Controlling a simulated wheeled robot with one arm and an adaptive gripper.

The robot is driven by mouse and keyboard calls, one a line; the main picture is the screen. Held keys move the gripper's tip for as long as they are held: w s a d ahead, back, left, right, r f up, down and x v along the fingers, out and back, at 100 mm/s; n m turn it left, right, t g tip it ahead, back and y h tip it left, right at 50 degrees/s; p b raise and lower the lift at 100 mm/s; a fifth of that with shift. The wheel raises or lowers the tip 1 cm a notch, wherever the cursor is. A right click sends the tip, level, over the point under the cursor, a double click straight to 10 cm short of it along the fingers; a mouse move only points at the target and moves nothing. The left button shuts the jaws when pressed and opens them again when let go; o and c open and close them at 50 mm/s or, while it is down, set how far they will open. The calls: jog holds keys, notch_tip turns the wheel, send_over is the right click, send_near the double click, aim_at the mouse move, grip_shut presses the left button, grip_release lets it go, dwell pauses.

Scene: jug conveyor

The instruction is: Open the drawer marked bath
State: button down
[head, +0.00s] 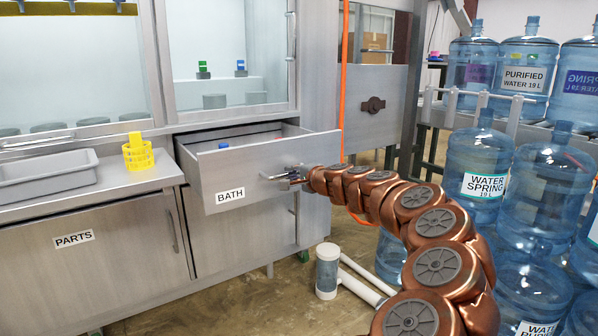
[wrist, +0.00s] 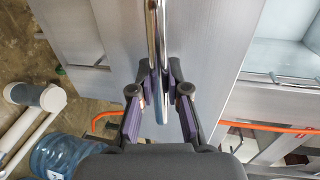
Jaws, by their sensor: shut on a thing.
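The drawer marked BATH (head: 240,178) is pulled out from the steel cabinet, and its inside shows from above with a small blue item (head: 223,146) in it. Its bar handle (head: 283,173) is on the front face, right of the label. My gripper (head: 297,179) is at this handle. In the wrist view my gripper (wrist: 160,92) has its two fingers on either side of the shiny handle bar (wrist: 157,40), shut on it. The fingertips hide part of the bar.
A grey tray (head: 45,178) and a yellow basket (head: 138,155) stand on the counter at left, above the PARTS door (head: 95,262). Several big water bottles (head: 478,175) crowd the right side. A white pipe piece (head: 328,270) is on the floor below the drawer.

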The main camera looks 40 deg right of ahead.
jog(key=shift+s, duration=0.35)
jog(key=c, duration=1.1)
grip_release()
jog(key=shift+c, duration=0.2)
jog(key=v, duration=1.2)
